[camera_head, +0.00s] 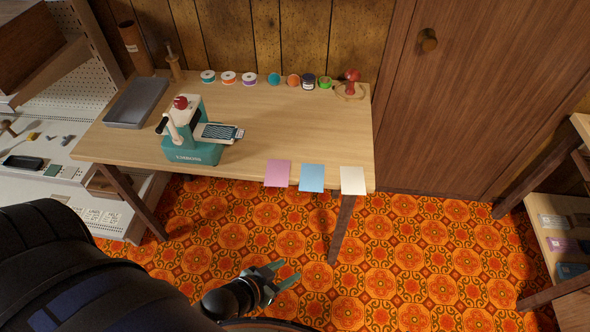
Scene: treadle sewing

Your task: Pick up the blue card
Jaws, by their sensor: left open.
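The blue card (312,178) lies at the front edge of the wooden table, its near part reaching past the edge. It sits between a pink card (278,173) on its left and a cream card (352,180) on its right, with small gaps. My left gripper (284,275) is open and empty, low in front of the table over the patterned floor, apart from the cards. My right gripper does not show.
A shelf (75,190) stands at left, a wooden rack (555,245) at right. The table's middle is clear.

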